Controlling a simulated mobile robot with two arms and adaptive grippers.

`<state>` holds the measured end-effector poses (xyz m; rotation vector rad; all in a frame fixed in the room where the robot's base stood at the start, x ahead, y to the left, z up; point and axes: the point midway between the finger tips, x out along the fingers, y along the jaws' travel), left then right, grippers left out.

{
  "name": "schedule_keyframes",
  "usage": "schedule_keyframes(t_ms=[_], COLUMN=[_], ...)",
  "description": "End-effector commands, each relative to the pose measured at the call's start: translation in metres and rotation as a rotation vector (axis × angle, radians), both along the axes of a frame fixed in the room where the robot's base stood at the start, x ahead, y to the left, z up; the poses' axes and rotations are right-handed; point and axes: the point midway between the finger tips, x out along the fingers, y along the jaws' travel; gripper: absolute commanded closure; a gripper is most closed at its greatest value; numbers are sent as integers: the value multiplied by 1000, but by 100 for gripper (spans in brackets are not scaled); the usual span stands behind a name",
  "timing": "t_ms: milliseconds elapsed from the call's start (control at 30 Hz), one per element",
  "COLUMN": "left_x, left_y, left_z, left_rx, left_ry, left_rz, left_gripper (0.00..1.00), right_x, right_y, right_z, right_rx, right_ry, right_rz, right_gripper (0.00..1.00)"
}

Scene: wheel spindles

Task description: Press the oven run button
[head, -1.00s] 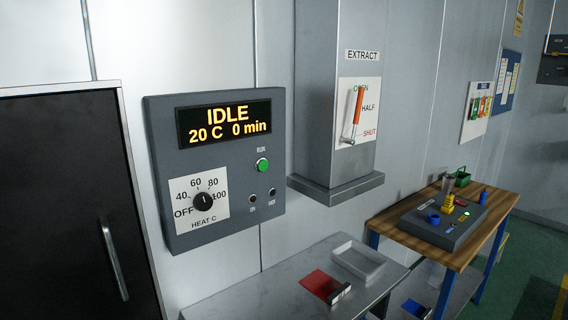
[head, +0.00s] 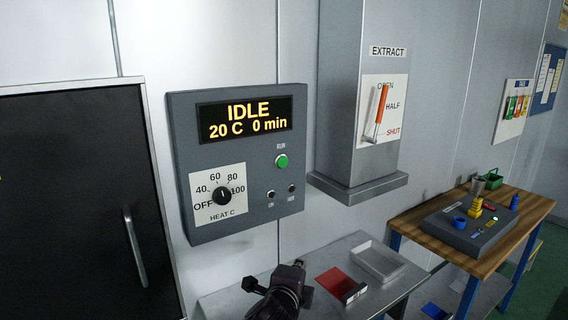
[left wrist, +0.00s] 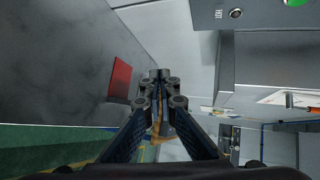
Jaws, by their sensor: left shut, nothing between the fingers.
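The oven control panel (head: 180,160) is a grey box on the wall. Its display (head: 244,119) reads IDLE, 20 C, 0 min. The green round run button (head: 282,161) is at its right side under the label RUN. Part of the button also shows at the top right edge of the left wrist view (left wrist: 297,3). My left gripper (head: 297,268) is below the panel, over the grey bench and apart from the button. In the left wrist view its fingers (left wrist: 160,76) are shut and empty. My right gripper is out of view.
The grey bench (head: 226,301) holds a red pad (head: 332,281) and a pale tray (head: 379,262). The extract duct (head: 341,95) juts out right of the panel. A dark door (head: 75,200) is at left.

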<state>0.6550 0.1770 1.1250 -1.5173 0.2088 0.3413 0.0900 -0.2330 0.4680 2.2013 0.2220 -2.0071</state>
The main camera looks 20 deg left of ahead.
Motion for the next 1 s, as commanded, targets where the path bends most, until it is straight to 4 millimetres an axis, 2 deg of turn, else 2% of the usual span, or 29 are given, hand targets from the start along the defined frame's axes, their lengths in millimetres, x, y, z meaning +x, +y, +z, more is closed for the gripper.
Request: schedule_keyframes(t_ms=[33,200,300,433,500,633,1000], left_x=[16,55,71,83,87,90,91], left_y=[1,3,4,6,6,8,8], left_z=[25,97,134,169,182,193,193], left_rx=[80,345,481,610,657,700,703], left_ry=[-49,-184,-246,-300,-319,-334,-336], left_rz=[-20,-67,-78,-80,-80,-77,-77], left_gripper=[100,100,100,100,100,100,100], right_x=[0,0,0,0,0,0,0], right_y=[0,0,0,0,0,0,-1], right_z=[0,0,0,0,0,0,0], right_rx=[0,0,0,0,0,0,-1], right_ry=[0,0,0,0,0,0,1], right_rz=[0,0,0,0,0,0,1], right_gripper=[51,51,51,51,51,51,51])
